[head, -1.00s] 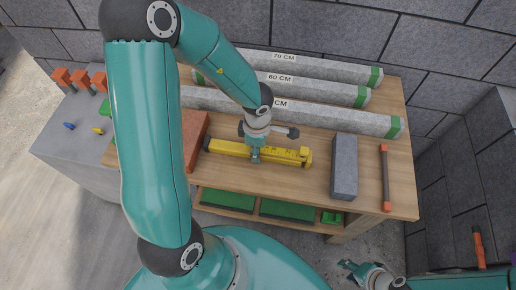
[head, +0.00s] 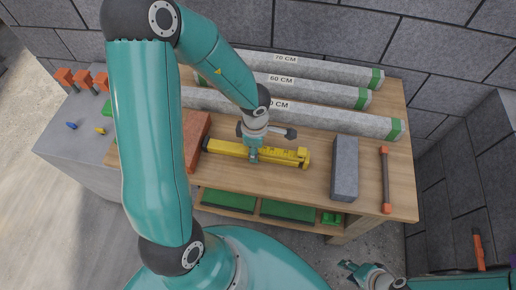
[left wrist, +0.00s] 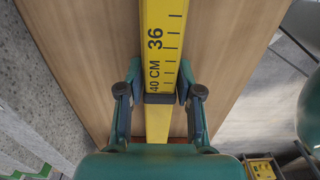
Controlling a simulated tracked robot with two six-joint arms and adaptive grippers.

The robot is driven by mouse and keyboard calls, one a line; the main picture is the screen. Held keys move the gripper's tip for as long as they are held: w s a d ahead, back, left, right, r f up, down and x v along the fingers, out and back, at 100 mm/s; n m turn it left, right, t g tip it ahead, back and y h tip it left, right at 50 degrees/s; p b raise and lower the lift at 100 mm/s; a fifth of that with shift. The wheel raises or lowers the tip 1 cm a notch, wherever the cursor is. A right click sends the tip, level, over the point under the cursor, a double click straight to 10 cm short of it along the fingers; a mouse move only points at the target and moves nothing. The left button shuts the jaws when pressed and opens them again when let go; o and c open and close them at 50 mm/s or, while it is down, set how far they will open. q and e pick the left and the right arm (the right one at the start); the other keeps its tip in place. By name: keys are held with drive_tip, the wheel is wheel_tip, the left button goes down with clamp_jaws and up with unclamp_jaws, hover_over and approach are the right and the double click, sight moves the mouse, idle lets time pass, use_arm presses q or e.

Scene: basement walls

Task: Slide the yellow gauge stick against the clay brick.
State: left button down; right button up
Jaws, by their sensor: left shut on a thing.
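The yellow gauge stick (head: 283,156) lies flat on the wooden workbench, its left end at the right side of the reddish clay brick (head: 197,140). Whether they touch is too small to tell. My left gripper (head: 253,158) is shut across the stick near its middle. In the left wrist view its fingers (left wrist: 160,98) flank the stick (left wrist: 163,35) at a dark band by the "40 CM" mark. Only a thin strip of the brick (left wrist: 180,147) shows there above the gripper body. My right gripper (head: 350,268) is low at the right, off the bench; its jaws are unclear.
Several grey stone bars with green ends, including the 60 CM bar (head: 310,88), lie behind the stick. A grey block (head: 344,168) and an orange-ended rod (head: 385,180) lie to its right. Bare wood (head: 270,178) is free in front of the stick.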

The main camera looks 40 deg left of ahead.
use_arm(q)
drive_tip(key=shift+s+a, duration=0.15)
drive_tip(key=shift+a, duration=0.1)
drive_tip(key=c, duration=0.7)
unclamp_jaws()
